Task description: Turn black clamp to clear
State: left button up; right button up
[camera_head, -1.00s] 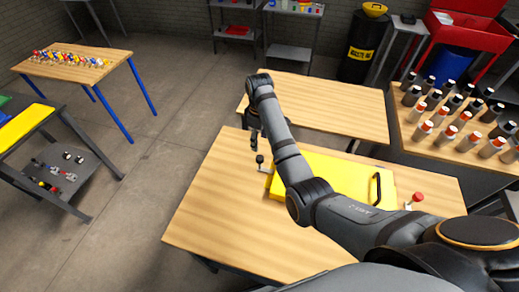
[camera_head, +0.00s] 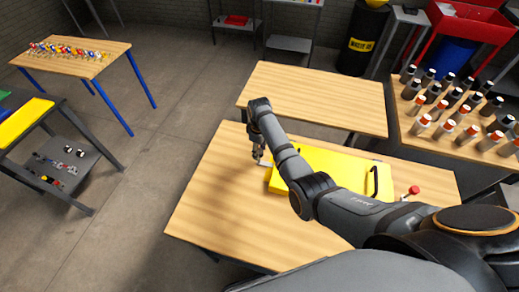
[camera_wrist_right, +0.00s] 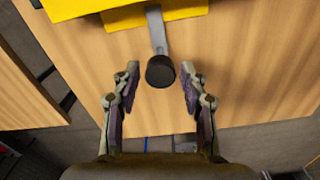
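The black clamp is a grey metal bar with a round black knob (camera_wrist_right: 160,71) in the right wrist view. Its bar runs up to the yellow case (camera_wrist_right: 120,14). My right gripper (camera_wrist_right: 158,82) is open, with one finger on each side of the knob and a gap on both sides. In the head view my right gripper (camera_head: 259,157) is at the left end of the yellow case (camera_head: 335,168), and it mostly hides the black clamp there. A red-knobbed clamp (camera_head: 413,190) stands at the case's right end. My left gripper is not in view.
The case lies on a wooden table (camera_head: 215,205), whose left part is bare. An empty wooden table (camera_head: 320,95) stands behind. Several bottles (camera_head: 450,115) crowd the table at the right.

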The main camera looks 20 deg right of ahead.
jog(key=c, duration=0.7)
grip_shut()
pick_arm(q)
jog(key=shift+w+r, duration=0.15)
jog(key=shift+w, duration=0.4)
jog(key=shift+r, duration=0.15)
pick_arm(e)
jog(key=shift+r, duration=0.1)
jog(key=n+p, duration=0.2)
jog(key=n, duration=0.1)
jog(key=shift+r, duration=0.1)
jog(key=n+p, duration=0.2)
jog(key=n, duration=0.2)
jog(key=shift+n, duration=0.3)
jog(key=n+p, duration=0.1)
jog(key=n, duration=0.3)
jog(key=shift+w+n, duration=0.1)
jog(key=shift+n, duration=0.2)
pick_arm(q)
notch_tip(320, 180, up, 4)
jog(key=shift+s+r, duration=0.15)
pick_arm(e)
jog(key=n, duration=0.5)
jog(key=shift+n, duration=0.3)
